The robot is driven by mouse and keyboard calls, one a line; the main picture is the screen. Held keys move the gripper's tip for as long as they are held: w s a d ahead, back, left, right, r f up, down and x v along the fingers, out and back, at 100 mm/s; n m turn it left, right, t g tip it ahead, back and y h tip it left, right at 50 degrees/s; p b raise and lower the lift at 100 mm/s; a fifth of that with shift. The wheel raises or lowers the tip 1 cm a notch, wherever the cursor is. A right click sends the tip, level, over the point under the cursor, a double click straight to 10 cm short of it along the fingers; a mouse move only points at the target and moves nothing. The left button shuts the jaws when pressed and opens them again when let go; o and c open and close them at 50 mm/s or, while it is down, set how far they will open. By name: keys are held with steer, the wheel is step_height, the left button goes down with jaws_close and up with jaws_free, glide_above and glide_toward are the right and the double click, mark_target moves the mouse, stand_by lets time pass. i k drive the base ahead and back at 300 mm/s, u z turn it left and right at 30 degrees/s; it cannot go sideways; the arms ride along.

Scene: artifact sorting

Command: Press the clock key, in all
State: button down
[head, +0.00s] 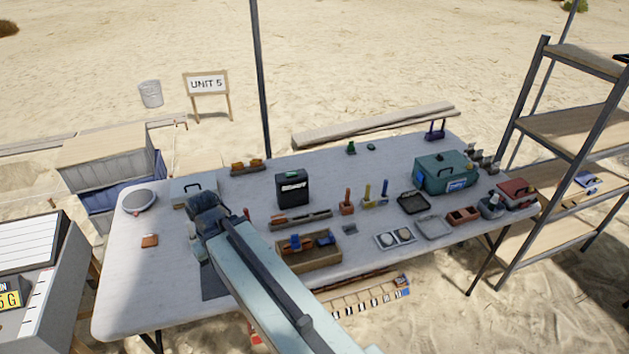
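No key marked as a clock shows clearly at this size. A black box-shaped device (292,188) with a white label and a green patch on top stands upright near the middle of the table; its label is too small to read. My arm reaches in from the bottom edge over the table's left part. My gripper (207,208) is a dark shape at its far end, left of the black device and apart from it in the picture. Its fingers cannot be made out, so open or shut does not show. My arm hides part of the table below.
The white table (122,275) holds a round grey dish (139,202), a wooden tray (309,263) with blue items, a green toolbox (446,173), a red box (516,190) and several small tools. A metal shelf (556,130) stands right. A tent pole (261,80) rises behind the table.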

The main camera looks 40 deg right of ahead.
mark_target(292, 174)
steer(key=u, duration=0.15)
steer(key=i, duration=0.9)
steer(key=z, duration=0.05)
